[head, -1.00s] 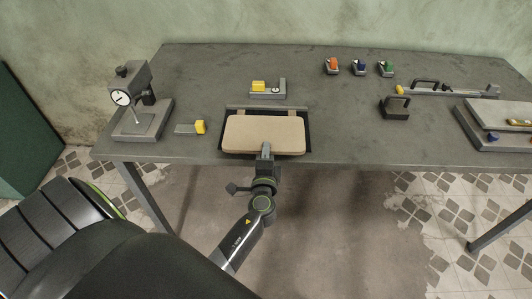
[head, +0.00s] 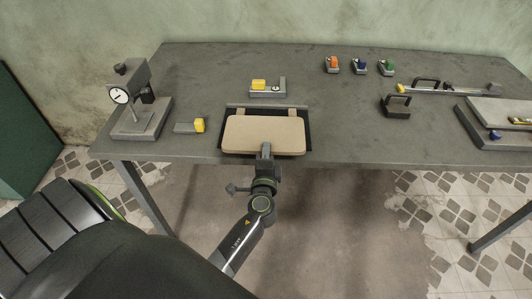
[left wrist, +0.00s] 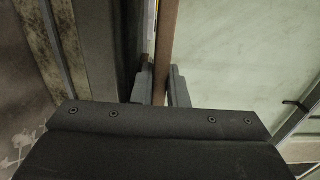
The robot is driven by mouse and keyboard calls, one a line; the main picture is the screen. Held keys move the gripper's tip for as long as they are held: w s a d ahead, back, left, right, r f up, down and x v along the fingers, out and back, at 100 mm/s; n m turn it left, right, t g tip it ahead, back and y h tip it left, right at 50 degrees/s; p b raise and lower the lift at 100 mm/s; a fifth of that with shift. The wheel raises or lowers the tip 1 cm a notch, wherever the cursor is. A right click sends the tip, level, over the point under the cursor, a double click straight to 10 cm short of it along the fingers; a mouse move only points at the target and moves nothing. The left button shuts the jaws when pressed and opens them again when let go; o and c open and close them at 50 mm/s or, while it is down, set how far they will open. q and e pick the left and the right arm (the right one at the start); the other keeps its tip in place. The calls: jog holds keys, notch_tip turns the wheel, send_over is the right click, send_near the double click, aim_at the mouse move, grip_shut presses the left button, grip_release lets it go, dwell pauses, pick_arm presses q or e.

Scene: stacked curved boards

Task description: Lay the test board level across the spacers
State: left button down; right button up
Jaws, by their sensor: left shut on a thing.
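My left gripper (head: 266,151) is shut on the middle of the board's near edge. In the left wrist view its fingers (left wrist: 162,88) stand either side of the brown board edge (left wrist: 167,50). My right gripper is not in view.
A dial gauge stand (head: 133,110) and a yellow-ended block (head: 198,126) stand left. A grey fixture (head: 268,92) sits behind the board. Table between is clear.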

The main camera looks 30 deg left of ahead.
pick_arm(q)
jog(key=shift+f, duration=0.1)
dwell(0.5)
jog(key=shift+f+b, duration=0.45)
jog(key=shift+b, duration=0.25)
jog(key=c, duration=1.5)
grip_release()
jog(key=shift+f+b, duration=0.2)
jog(key=shift+b, duration=0.1)
jog(key=shift+s, duration=0.1)
jog(key=shift+b+v, duration=0.8)
jog(key=shift+v, duration=2.15)
jog(key=o, duration=0.6)
jog(key=shift+c, duration=0.2)
